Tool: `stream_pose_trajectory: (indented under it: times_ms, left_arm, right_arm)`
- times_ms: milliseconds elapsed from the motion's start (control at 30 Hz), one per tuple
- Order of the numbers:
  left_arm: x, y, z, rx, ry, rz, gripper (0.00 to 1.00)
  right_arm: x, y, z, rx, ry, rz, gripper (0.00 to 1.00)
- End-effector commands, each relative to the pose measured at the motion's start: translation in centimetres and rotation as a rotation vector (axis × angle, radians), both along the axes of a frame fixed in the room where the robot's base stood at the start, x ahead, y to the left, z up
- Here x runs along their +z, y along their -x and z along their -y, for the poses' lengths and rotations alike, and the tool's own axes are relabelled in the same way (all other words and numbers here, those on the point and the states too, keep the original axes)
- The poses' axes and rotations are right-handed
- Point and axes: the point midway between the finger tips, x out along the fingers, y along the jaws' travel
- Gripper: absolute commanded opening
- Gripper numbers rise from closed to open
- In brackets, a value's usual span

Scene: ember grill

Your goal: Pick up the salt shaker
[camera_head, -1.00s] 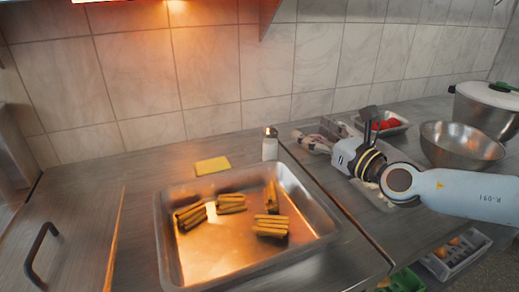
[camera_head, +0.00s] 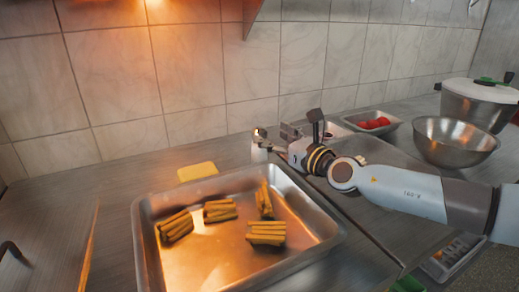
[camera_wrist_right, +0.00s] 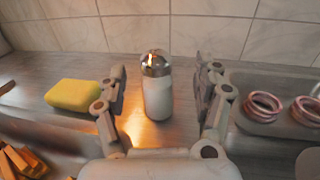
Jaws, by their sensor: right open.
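The salt shaker (camera_head: 259,147) is a small white bottle with a shiny metal cap. It stands upright on the counter behind the metal tray, near the tiled wall. In the right wrist view the salt shaker (camera_wrist_right: 158,88) stands between the two open fingers of my right gripper (camera_wrist_right: 162,88), with a visible gap on each side. In the head view my right gripper (camera_head: 272,146) reaches in from the right at the shaker, and its fingers partly cover it. My left gripper is not in view.
A metal tray (camera_head: 144,238) with several bundles of yellow-brown sticks lies in front of the shaker. A yellow sponge-like block (camera_head: 197,171) lies left of it. At right are a tray of red items (camera_head: 374,123), a steel bowl (camera_head: 455,141) and a lidded pot (camera_head: 474,105).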

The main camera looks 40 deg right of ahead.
Motion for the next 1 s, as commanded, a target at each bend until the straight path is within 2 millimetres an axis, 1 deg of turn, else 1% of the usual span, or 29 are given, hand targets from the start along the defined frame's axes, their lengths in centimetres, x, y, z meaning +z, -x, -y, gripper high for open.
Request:
stream_pose_trajectory:
  times_ms: [33,100,200,300,500,567,1000]
  left_arm:
    - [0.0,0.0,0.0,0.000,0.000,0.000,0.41]
    - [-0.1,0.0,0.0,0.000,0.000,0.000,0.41]
    - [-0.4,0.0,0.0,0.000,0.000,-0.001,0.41]
    - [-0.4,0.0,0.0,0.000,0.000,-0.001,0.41]
    - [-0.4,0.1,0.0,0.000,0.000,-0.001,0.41]
    - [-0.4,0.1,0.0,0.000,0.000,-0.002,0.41]
    - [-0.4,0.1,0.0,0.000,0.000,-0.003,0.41]
  right_arm:
    - [0.0,-1.0,-0.1,-0.002,-0.004,0.003,0.68]
    - [-0.2,-2.1,-0.3,-0.002,-0.003,0.003,0.68]
    - [-0.3,-3.4,-0.1,-0.001,-0.001,0.003,0.68]
    - [-0.3,-4.0,-0.1,0.000,-0.001,0.001,0.68]
    - [-0.2,-4.0,-0.1,0.001,-0.001,0.000,0.68]
    - [-0.2,-4.0,-0.1,0.000,-0.001,0.000,0.62]
    - [-0.2,-4.0,0.0,0.000,-0.001,0.000,0.04]
